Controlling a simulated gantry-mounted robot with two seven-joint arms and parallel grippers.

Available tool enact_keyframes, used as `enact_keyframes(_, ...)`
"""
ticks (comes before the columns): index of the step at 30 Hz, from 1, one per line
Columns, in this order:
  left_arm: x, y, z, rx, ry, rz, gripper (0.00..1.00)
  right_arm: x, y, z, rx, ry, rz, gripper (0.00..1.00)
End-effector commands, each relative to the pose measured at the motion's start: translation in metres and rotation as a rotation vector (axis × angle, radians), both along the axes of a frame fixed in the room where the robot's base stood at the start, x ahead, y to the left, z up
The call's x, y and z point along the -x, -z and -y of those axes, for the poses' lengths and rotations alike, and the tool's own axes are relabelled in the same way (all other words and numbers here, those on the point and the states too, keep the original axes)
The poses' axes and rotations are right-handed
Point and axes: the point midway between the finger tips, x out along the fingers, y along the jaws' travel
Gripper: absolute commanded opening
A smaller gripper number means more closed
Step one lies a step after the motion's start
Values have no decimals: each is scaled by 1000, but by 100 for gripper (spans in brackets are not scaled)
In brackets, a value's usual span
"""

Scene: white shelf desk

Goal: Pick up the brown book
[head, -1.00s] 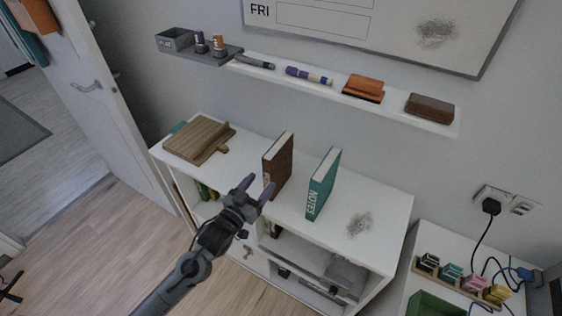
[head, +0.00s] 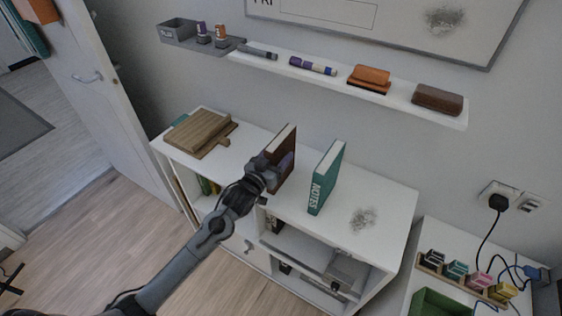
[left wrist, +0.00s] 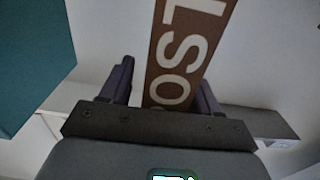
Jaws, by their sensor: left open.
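The brown book (head: 286,147) stands upright on the white shelf desk (head: 385,191). In the left wrist view its spine (left wrist: 181,50), with white letters, rises between the two fingers. My left gripper (head: 272,171) is open at the book's near edge, with one finger on each side of the spine (left wrist: 160,92). A small gap shows between the left finger and the spine; contact on the right side I cannot tell. My right gripper is not in view.
A teal notes book (head: 325,179) stands close to the right of the brown book. Wooden boards (head: 199,133) lie on the desk's left end. A wall ledge (head: 400,96) with markers and erasers runs above. The desk top between the boards and the brown book is clear.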

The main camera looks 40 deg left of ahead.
Motion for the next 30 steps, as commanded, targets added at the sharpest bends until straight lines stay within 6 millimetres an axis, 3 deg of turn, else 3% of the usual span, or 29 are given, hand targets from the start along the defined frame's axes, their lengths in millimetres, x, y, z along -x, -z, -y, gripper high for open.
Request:
enact_keyframes(8,-2,0,0,0,0,0,62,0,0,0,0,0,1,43)
enact_keyframes(20,-2,0,0,0,0,0,0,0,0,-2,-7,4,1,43)
enact_keyframes(30,-2,-3,0,-1,0,5,0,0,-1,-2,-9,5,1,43)
